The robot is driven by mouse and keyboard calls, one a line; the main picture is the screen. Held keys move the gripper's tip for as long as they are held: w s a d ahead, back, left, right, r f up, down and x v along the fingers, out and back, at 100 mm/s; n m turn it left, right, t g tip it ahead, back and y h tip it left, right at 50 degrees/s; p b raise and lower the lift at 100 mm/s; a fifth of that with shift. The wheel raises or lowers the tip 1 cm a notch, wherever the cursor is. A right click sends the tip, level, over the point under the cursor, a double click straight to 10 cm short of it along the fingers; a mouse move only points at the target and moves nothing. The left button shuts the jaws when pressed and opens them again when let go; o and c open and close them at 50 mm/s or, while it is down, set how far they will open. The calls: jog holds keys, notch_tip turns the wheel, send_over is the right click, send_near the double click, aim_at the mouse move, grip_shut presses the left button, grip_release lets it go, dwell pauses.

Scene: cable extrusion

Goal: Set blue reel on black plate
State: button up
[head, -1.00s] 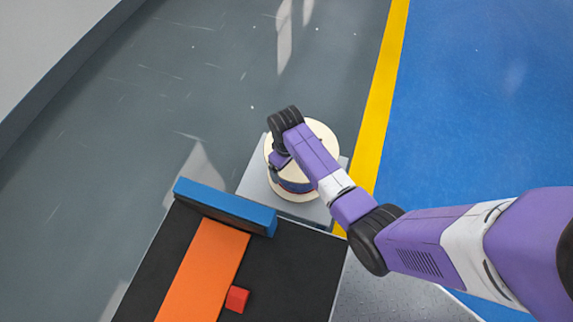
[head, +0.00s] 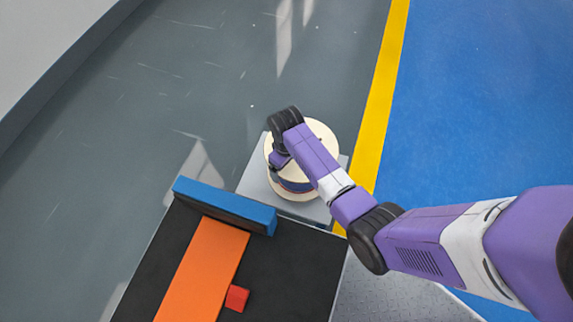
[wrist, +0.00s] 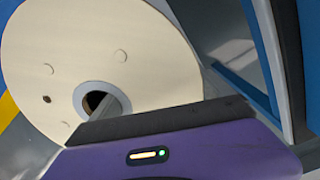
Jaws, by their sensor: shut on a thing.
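The blue reel (head: 322,137) has cream flanges, with a band of blue winding showing between them at its lower side. It is at or above a light grey surface in the head view, and I cannot tell whether it touches it. My gripper (head: 280,160) is over the reel and shut on it. In the wrist view one round cream flange (wrist: 140,55) fills the left, with a grey hub and dark hole. A grey finger (wrist: 112,104) reaches to that hole; the other finger is hidden. A black flat surface (head: 285,265), possibly the black plate, is below the reel in the picture.
An orange strip (head: 205,265) and a small red block (head: 237,298) lie on the black surface. A blue bar (head: 225,203) stands along its far edge, close left of the reel. The light grey surface (head: 255,185) lies beyond it. Open grey floor is at upper left.

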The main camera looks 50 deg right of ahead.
jog(key=o, duration=1.8)
jog(key=shift+f, duration=0.1)
notch_tip(320, 180, up, 11)
jog(key=p, duration=1.1)
